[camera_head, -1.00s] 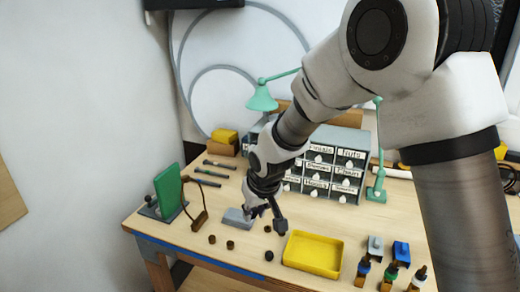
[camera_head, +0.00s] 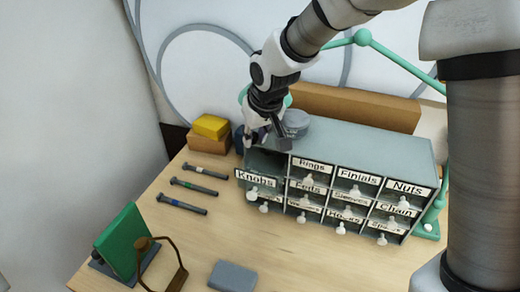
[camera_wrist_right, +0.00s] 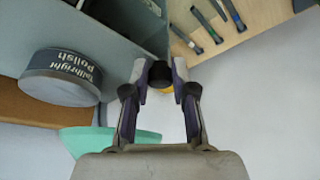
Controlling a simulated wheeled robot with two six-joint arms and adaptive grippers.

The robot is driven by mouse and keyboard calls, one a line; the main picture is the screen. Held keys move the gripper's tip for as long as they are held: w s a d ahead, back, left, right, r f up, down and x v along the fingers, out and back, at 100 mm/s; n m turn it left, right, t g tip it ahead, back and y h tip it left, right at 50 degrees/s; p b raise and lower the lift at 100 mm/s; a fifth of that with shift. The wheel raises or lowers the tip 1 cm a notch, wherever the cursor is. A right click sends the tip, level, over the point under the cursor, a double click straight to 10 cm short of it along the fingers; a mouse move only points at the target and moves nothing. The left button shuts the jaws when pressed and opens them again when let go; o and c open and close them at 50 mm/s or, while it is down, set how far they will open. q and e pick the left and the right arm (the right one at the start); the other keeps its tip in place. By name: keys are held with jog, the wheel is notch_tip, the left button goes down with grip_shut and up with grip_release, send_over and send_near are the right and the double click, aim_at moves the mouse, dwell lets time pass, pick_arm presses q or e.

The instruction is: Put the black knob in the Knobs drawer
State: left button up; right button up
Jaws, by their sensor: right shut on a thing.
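The black knob (camera_wrist_right: 160,73) shows between the fingertips of my right gripper (camera_wrist_right: 160,78) in the right wrist view. My right gripper (camera_head: 266,140) is shut on it, at the top left of the drawer cabinet (camera_head: 365,145) in the head view. The Knobs drawer (camera_head: 256,180) is the top left one and is pulled out, with its dark inside partly showing behind the label. The gripper hangs above and behind this drawer's front. The knob itself is hard to make out in the head view. My left gripper is not in view.
A round grey polish tin (camera_head: 296,122) stands on the cabinet close to the gripper, and also shows in the wrist view (camera_wrist_right: 62,78). A yellow block (camera_head: 210,126) and several dark tools (camera_head: 195,187) lie left. A green lamp arm (camera_head: 400,62) is at the right.

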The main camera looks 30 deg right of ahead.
aim_at(256, 175)
jog(key=s+f, duration=0.1)
jog(key=f, duration=0.1)
jog(key=s+a+f, duration=0.1)
jog(key=s, duration=0.1)
jog(key=shift+s+f+p, duration=0.3)
jog(key=shift+f+p, duration=0.05)
jog(key=shift+p, duration=0.05)
jog(key=x, duration=0.3)
jog(key=b+x, duration=0.1)
jog(key=x, duration=0.1)
jog(key=shift+s+d+f, duration=0.1)
jog(key=shift+s, duration=0.25)
jog(key=shift+w+f, duration=0.25)
grip_shut()
jog(key=shift+s+r, duration=0.25)
jog(key=shift+s+f, duration=0.15)
jog(key=shift+s, duration=0.05)
jog(key=o, duration=0.5)
grip_release()
jog(key=shift+w+f, duration=0.1)
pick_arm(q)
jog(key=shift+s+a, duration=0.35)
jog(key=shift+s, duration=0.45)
pick_arm(e)
jog(key=shift+o, duration=0.6)
